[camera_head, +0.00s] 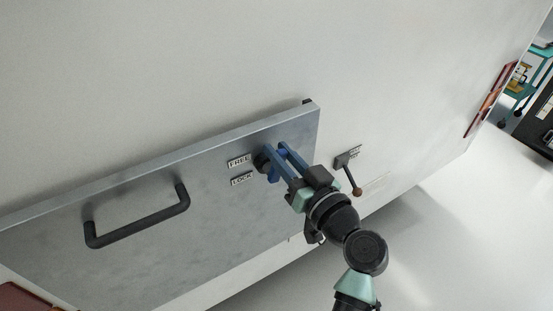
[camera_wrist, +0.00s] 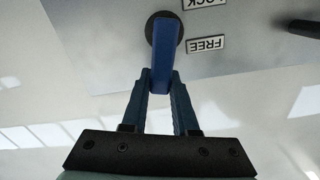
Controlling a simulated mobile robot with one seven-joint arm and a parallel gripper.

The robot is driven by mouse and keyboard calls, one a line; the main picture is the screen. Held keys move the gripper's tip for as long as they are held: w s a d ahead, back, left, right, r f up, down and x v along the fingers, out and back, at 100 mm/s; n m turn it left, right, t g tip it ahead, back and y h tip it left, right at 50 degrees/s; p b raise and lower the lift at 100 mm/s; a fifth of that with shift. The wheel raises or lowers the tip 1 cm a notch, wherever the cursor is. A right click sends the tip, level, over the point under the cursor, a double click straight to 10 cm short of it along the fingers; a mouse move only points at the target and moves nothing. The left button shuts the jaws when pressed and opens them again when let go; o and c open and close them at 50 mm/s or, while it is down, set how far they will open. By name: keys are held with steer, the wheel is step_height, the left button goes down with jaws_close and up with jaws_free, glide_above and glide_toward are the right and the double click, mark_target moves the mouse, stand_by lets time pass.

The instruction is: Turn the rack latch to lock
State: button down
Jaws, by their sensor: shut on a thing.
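The rack latch is a blue lever on a dark round hub (camera_head: 262,161), on the grey panel. In the wrist view the lever (camera_wrist: 163,58) runs from the hub (camera_wrist: 165,28) straight toward my gripper (camera_wrist: 161,84). My two blue fingers are shut on the lever's free end. In the head view my gripper (camera_head: 279,160) reaches the latch from the lower right and partly hides the lever. The FREE label (camera_head: 238,160) and the LOCK label (camera_head: 241,179) are left of the hub, FREE above LOCK. The lever does not lie over either label.
A black bar handle (camera_head: 140,220) sticks out of the grey panel (camera_head: 180,250) at left. A small lever with a brown knob (camera_head: 356,190) stands on the white wall right of my gripper. Open floor lies at lower right; teal shelving (camera_head: 528,80) is far right.

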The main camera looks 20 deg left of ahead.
steer(key=m+b, duration=0.1)
steer(key=m, duration=0.1)
steer(key=w+d+f+m, duration=0.1)
steer(key=shift+w+m+b, duration=0.15)
steer(key=shift+m+b, duration=0.25)
steer(key=shift+w+d+f+m+b, duration=0.2)
steer(key=shift+f+m, duration=0.45)
steer(key=shift+m, duration=1.2)
steer(key=shift+w+d+f+m+b, duration=0.1)
steer(key=shift+w+d+f+m, duration=0.4)
steer(key=shift+m, duration=1.3)
steer(key=shift+w+a+f+m+b, duration=0.1)
steer(key=shift+f+m, duration=0.75)
steer(key=shift+m, duration=1)
steer(key=c, duration=0.7)
jaws_free()
steer(key=shift+d, duration=0.15)
